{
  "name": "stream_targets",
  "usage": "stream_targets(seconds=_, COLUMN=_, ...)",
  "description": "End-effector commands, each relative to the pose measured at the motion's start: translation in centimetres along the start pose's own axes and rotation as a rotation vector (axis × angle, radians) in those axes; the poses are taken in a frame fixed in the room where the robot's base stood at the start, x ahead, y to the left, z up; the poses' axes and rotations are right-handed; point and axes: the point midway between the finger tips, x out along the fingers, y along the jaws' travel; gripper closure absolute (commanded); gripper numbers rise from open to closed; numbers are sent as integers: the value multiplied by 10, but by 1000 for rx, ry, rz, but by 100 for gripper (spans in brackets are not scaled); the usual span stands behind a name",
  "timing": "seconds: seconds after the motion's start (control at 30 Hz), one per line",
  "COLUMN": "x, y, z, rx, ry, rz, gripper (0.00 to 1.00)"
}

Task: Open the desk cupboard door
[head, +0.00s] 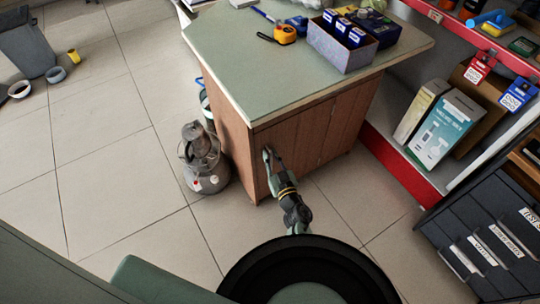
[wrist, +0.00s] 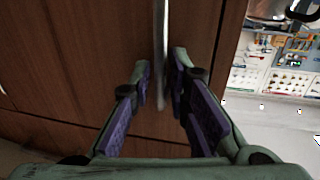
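The desk cupboard has a brown wooden front (head: 318,132) under a pale green top, and its doors look shut in the head view. In the wrist view the door panel (wrist: 75,60) fills the left and middle. A thin upright metal handle (wrist: 160,40) stands on it. My gripper (wrist: 162,72) is open, with one finger on each side of the handle's lower part and small gaps between. In the head view my gripper (head: 268,156) is at the left part of the cupboard front; it hides the handle there.
A grey lantern-like item (head: 204,160) stands on the floor left of the desk. A tape measure (head: 285,34) and a box of small packs (head: 340,48) are on the desktop. A red-edged shelf (head: 405,165) and dark drawers (head: 490,235) are at the right. Floor before the cupboard is clear.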

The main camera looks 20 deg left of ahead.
Motion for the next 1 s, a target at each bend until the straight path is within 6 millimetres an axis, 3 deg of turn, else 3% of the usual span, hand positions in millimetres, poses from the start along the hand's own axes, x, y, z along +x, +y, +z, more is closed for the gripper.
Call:
stream_targets(seconds=0.1, x=0, y=0, z=0, rx=0, ry=0, rz=0, gripper=84)
stream_targets(seconds=0.33, x=0, y=0, z=0, rx=0, ry=0, rz=0, gripper=100)
stream_targets(seconds=1.0, x=0, y=0, z=0, rx=-1, ry=0, rz=2, gripper=100)
